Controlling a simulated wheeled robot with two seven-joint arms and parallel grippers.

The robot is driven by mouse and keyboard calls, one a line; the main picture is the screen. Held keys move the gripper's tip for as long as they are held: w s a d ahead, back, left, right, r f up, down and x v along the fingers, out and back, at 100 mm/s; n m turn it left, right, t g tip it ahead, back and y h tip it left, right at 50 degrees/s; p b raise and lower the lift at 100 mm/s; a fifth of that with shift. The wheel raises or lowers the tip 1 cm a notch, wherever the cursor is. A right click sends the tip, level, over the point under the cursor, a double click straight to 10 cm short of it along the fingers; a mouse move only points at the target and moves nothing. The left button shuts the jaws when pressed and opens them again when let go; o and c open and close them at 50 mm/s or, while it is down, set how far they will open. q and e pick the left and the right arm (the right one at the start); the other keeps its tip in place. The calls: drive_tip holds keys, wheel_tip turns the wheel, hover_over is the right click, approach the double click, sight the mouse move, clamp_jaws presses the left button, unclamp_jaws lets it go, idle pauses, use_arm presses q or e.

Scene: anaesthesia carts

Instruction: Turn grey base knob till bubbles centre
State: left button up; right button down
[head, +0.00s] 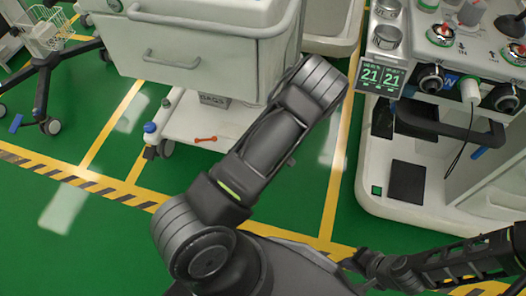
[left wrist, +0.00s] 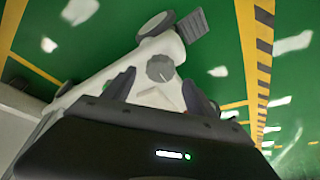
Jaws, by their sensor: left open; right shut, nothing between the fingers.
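The grey knob (left wrist: 160,68) shows in the left wrist view as a round cap with a pale pointer mark. It sits on a white base leg (left wrist: 150,96) near a caster. My left gripper (left wrist: 159,84) is open, with one dark finger on each side of the knob in the picture; I cannot tell whether either touches it. In the head view my left arm hides that hand and the knob. My right gripper (head: 372,266) is shut and empty at the lower right, apart from the knob. No bubble level can be made out.
A white cart (head: 215,52) with a blue knob (head: 150,128) and a red lever (head: 205,139) on its base stands behind my left arm. An anaesthesia machine with a display (head: 381,79) stands at right. A wheeled stand (head: 45,75) is at far left.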

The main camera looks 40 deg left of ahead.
use_arm(q)
drive_tip(key=p+v, duration=0.1)
drive_tip(key=v, duration=0.3)
drive_tip(key=shift+r, duration=0.1)
idle(0.4)
drive_tip(key=s+d+f+m+h, duration=0.3)
drive_tip(key=s+d+m, duration=0.5)
drive_tip(key=s+d, duration=0.3)
drive_tip(key=s+d+r+m+g+h, duration=0.1)
drive_tip(key=s+d+r+m+h, duration=0.2)
drive_tip(key=d, duration=0.5)
drive_tip(key=s+d+r+h, duration=0.2)
drive_tip(key=s+d, duration=0.3)
drive_tip(key=d, duration=0.3)
wheel_tip(320, 180, up, 23)
drive_tip(key=p, duration=2.3)
drive_tip(key=shift+a, duration=0.3)
drive_tip(key=shift+w, duration=0.15)
